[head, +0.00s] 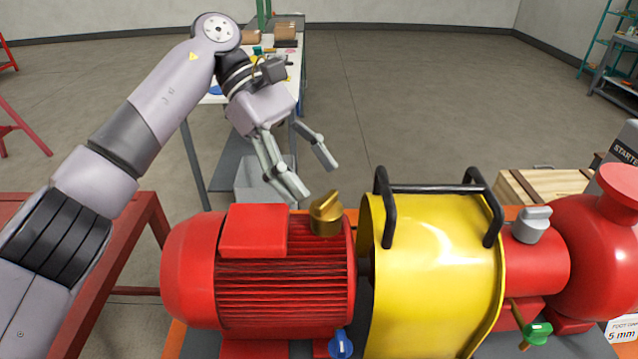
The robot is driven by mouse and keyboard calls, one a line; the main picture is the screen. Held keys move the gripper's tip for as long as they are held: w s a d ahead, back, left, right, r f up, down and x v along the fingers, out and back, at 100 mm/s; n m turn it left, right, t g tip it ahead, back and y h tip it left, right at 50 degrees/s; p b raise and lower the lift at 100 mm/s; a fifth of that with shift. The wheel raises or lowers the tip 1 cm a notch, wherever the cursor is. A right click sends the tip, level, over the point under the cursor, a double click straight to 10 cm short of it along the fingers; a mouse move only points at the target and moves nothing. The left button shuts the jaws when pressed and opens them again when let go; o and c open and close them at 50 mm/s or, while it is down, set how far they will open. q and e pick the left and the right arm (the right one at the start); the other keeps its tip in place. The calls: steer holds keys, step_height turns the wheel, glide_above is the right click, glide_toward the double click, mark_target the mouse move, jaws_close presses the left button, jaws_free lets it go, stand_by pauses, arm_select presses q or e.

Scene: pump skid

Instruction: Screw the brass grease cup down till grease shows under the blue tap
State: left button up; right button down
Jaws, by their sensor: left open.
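The brass grease cup (327,214) stands on top of the red motor (285,285), near its right end. The blue tap (340,343) is low on the motor's front, below the cup. I cannot make out any grease at the tap. My left gripper (318,180) is open and empty, with its fingers pointing down, above and behind the cup and apart from it. My right gripper is not in view.
A yellow guard (435,270) with black handles (384,207) stands right of the cup. Beyond it are a grey cup (531,225) on a red housing, a green tap (535,333) and a red pump (600,250). A wooden crate (545,187) sits behind.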

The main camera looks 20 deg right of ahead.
arm_select(q)
steer(key=shift+v, duration=2.15)
